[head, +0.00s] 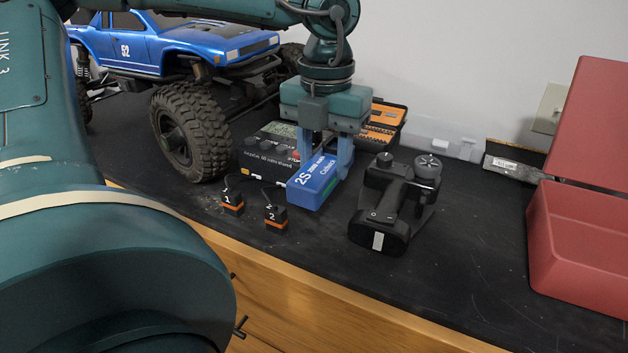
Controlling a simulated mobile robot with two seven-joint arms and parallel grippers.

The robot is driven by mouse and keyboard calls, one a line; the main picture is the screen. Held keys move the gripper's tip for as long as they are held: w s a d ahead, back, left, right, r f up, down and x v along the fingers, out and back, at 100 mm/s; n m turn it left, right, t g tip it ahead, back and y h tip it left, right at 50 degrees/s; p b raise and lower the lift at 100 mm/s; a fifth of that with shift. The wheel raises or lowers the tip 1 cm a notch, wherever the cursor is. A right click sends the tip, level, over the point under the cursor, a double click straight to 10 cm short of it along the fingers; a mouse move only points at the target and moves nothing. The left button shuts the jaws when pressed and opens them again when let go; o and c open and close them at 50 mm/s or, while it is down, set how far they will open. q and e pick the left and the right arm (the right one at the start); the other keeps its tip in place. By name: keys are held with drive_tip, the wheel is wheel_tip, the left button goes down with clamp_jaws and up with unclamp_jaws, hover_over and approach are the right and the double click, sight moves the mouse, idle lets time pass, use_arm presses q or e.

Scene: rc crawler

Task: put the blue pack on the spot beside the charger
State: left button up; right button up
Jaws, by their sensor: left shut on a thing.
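The blue pack (318,186), a box with "2S" printed in white, is between the fingers of my left gripper (325,155). The gripper points down and is shut on the pack. The charger (266,158), a black box with a small grey display, is just left of and behind the pack, partly hidden by the gripper and pack. I cannot tell whether the pack's underside touches the dark bench top (300,253). The spot beside the charger cannot be made out. My right gripper is not in view.
Two small black-and-orange blocks, marked 1 (232,203) and 2 (275,217), sit at front left with cables. A black transmitter (392,207) stands close right of the pack. A blue crawler (190,50) is at left, an orange-lined case (383,122) behind, a red box (575,255) at right.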

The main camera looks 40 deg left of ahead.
use_arm(q)
wheel_tip(320, 180, down, 6)
drive_tip(key=shift+r+p, duration=0.1)
drive_tip(key=shift+p, duration=0.2)
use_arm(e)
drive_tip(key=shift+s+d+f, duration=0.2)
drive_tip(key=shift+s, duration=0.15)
use_arm(q)
drive_tip(key=shift+f+b, duration=0.3)
drive_tip(key=o, duration=1.2)
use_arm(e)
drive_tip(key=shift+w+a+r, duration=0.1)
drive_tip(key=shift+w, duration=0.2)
use_arm(q)
drive_tip(key=shift+r, duration=0.1)
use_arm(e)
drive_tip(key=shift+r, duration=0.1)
